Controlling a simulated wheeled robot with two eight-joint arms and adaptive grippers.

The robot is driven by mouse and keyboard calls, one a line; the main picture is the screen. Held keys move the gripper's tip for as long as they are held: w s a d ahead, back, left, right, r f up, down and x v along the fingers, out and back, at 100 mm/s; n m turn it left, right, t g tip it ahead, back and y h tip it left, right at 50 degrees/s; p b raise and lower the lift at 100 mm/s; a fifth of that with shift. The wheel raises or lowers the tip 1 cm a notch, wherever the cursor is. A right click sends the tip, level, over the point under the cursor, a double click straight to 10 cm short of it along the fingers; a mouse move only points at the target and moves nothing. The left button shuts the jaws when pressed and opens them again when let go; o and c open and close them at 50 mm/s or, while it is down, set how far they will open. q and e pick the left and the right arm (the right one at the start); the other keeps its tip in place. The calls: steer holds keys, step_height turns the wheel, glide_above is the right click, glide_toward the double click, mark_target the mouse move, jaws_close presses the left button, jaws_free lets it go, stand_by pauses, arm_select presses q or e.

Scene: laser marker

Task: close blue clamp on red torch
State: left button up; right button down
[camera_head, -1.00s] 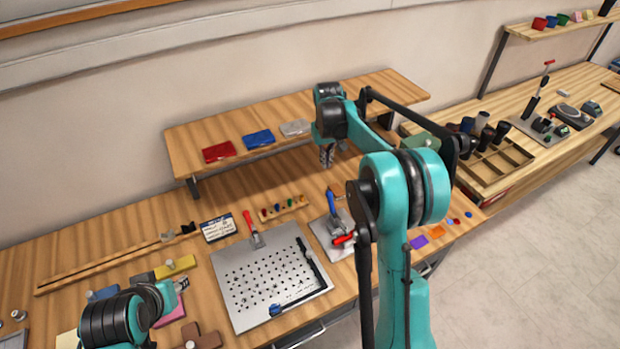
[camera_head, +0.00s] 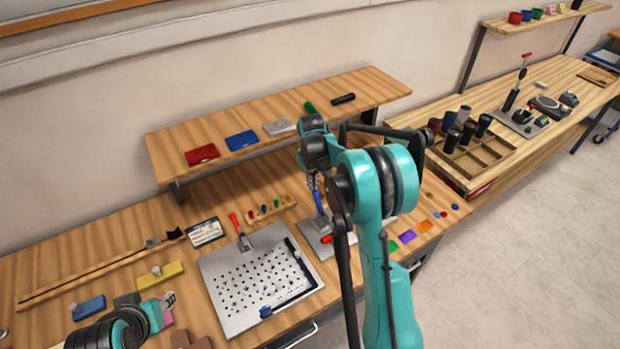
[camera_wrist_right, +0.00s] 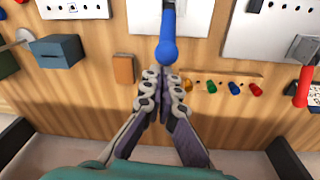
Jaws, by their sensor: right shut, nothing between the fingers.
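The blue clamp (camera_head: 318,202) stands on a grey plate right of the perforated plate, its blue handle raised. The red torch (camera_head: 327,239) shows as a small red part by the clamp's base, partly hidden by my right arm. My right gripper (camera_head: 313,182) is at the top of the blue handle. In the right wrist view the gripper (camera_wrist_right: 162,73) has its fingers together and empty, with the rounded end of the blue handle (camera_wrist_right: 168,48) just beyond the tips. Contact is unclear. My left gripper (camera_head: 168,299) is at lower left; its finger opening is too small to judge.
A perforated plate (camera_head: 238,302) with a red-handled clamp (camera_head: 238,228) lies left of the blue clamp. A peg rack (camera_head: 268,210) stands behind. A raised wooden shelf (camera_head: 300,108) overhangs the back. Coloured pieces (camera_head: 408,236) lie to the right.

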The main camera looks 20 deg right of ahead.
mark_target(318, 191)
steer(key=shift+s, duration=0.1)
steer(key=shift+s, duration=0.15)
steer(key=s+t, duration=0.1)
steer(key=s+r+t+b, duration=0.1)
steer(key=s+t, duration=0.1)
steer(key=shift+s+d+r+t+y+b, duration=0.15)
steer(key=shift+s+d+t+y+b, duration=0.15)
steer(key=shift+t+b, duration=0.1)
steer(key=shift+s+r, duration=0.25)
steer(key=shift+s, duration=0.4)
